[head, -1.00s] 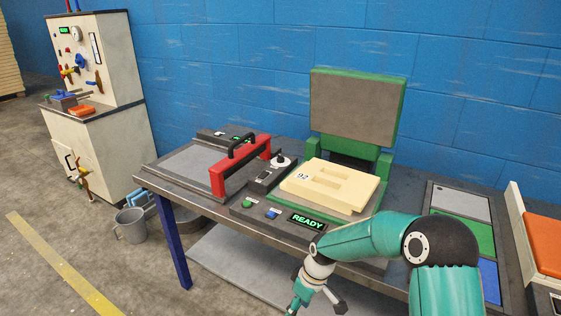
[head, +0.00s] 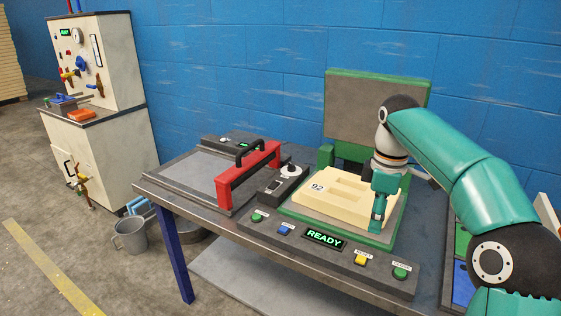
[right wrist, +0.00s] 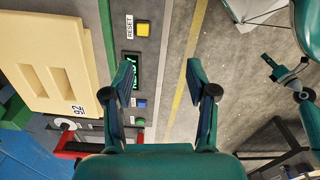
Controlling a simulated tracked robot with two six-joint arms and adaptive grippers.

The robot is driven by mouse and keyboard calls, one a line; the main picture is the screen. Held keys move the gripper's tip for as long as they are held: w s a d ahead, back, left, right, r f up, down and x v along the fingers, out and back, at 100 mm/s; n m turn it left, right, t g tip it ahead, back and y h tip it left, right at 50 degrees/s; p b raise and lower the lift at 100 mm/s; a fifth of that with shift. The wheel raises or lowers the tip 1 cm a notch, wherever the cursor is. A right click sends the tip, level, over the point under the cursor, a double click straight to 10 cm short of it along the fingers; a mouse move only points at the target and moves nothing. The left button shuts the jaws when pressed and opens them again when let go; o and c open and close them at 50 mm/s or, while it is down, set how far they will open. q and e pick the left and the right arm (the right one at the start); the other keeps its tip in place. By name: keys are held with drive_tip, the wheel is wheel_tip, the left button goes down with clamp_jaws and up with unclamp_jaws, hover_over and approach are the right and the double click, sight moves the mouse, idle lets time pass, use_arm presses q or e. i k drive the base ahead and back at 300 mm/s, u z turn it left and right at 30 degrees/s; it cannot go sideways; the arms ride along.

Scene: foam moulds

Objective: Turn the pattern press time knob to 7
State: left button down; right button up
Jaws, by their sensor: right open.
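The pattern press (head: 375,110) stands open on the bench, its grey plate with green edges raised. A cream foam block (head: 340,193) marked 92 lies on its bed. The time knob (head: 290,169) is a dark knob on a white dial, left of the block; its numbers are too small to read. The white dial also shows at the lower left of the right wrist view (right wrist: 66,125). My right gripper (head: 377,228) is open and empty, fingers down over the block's right front, right of the knob. Part of my left arm (right wrist: 285,75) shows in the right wrist view; its jaws are unclear.
A red frame with a black handle (head: 247,168) stands left of the knob. The front panel has a green READY display (head: 324,239), a yellow reset button (head: 361,259) and green and blue buttons. A cream cabinet (head: 100,70) stands at far left.

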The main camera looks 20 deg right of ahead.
sight(291, 167)
drive_tip(key=z, duration=0.05)
drive_tip(key=i, duration=1.7)
